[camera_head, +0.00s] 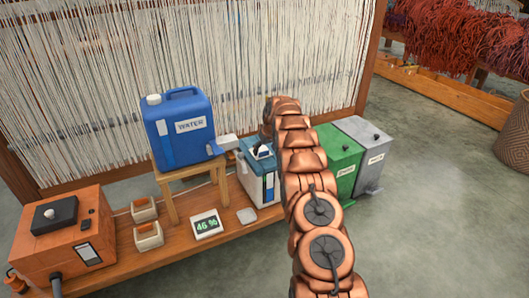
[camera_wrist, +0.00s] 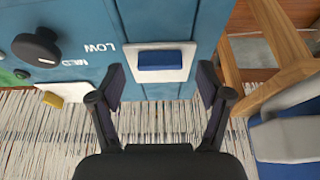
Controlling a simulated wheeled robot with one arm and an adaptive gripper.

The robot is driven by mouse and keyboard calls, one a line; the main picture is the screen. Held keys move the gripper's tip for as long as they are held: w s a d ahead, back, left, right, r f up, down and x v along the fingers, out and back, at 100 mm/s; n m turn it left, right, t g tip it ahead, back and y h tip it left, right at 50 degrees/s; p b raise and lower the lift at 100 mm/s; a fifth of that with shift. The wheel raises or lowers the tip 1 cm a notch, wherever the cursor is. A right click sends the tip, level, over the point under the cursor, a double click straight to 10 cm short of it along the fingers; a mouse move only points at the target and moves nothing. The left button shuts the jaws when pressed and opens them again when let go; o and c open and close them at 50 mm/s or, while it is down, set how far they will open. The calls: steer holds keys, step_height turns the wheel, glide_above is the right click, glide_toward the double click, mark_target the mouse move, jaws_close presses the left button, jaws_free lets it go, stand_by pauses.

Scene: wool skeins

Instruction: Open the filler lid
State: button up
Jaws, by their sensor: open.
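The teal box (camera_head: 256,172) stands on the bench to the right of the stool, partly hidden by my arm. In the wrist view the teal box (camera_wrist: 85,18) fills the upper part. A white plate with a blue flap (camera_wrist: 160,60) sits on it; this looks like the filler lid and appears closed. My gripper (camera_wrist: 161,75) is open, with a black finger on each side of the blue flap and nothing held. I cannot tell whether the fingers touch the plate. The head view does not show the fingers clearly.
A black knob (camera_wrist: 36,47) by LOW and MED markings is left of the flap. A blue water can (camera_head: 180,127) with a pale spout (camera_head: 222,146) stands on a wooden stool (camera_head: 172,188). A green box (camera_head: 340,158) and grey box (camera_head: 366,150) stand right. Loom threads (camera_head: 230,50) hang behind.

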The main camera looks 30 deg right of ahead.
steer(key=shift+w+f, duration=0.3)
steer(key=shift+f, duration=0.25)
steer(key=shift+c, duration=0.3)
jaws_close()
